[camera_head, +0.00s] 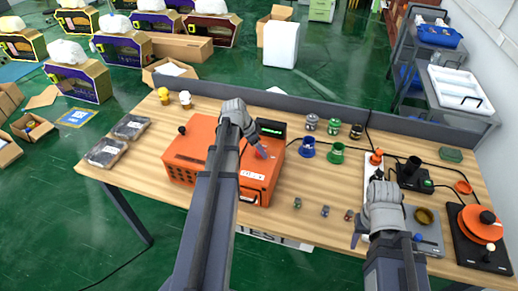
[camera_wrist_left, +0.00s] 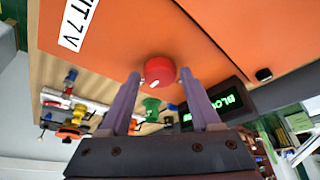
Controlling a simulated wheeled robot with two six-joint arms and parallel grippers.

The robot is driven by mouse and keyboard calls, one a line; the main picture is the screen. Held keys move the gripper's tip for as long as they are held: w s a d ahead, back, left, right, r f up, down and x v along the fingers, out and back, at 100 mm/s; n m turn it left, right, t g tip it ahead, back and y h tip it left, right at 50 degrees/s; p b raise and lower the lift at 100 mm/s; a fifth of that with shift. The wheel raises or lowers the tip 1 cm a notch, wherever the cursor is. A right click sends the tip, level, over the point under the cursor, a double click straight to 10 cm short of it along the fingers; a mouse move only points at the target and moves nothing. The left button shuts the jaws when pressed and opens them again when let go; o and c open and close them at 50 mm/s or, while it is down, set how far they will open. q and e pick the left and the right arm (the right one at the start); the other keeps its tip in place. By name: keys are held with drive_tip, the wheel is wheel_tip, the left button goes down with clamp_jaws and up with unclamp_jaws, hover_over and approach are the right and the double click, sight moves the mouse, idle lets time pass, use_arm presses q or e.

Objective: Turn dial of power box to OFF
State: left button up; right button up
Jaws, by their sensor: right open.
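The orange power box (camera_head: 200,150) stands left of the middle of the table. In the head view the dial is mostly hidden by my left gripper (camera_head: 261,152). In the left wrist view my left gripper (camera_wrist_left: 162,73) is open, with one finger on each side of the dial. Gaps show between the fingers and the dial. My right gripper (camera_head: 372,236) is open over the right part of the table, partly hidden by its own arm.
A dark display (camera_wrist_left: 219,106) with green letters is by the box. Blue (camera_head: 308,148) and green (camera_head: 336,153) cups stand right of it. A black stand with an orange disc (camera_head: 480,224) is at far right. A low grey partition (camera_head: 330,108) runs along the back.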

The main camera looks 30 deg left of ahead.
use_arm(q)
clamp_jaws()
drive_tip(key=shift+n, duration=0.4)
drive_tip(key=n+y, duration=0.1)
drive_tip(key=n, duration=0.2)
drive_tip(key=shift+s+d+n+t+y, duration=0.1)
drive_tip(key=shift+d+n+t+y, duration=0.1)
drive_tip(key=shift+n+t+y, duration=0.15)
drive_tip(key=n+y, duration=0.2)
drive_tip(key=n, duration=0.2)
drive_tip(key=shift+d+n, duration=0.15)
drive_tip(key=shift+n, duration=0.2)
drive_tip(key=n+g+y, duration=0.1)
drive_tip(key=n, duration=0.3)
drive_tip(key=shift+d, duration=0.15)
drive_tip(key=n, duration=0.1)
drive_tip(key=n+y, duration=0.1)
drive_tip(key=n, duration=0.1)
drive_tip(key=n+g, duration=0.1)
drive_tip(key=shift+w+n, duration=0.25)
drive_tip(key=shift+n, duration=0.05)
drive_tip(key=shift+y, duration=0.25)
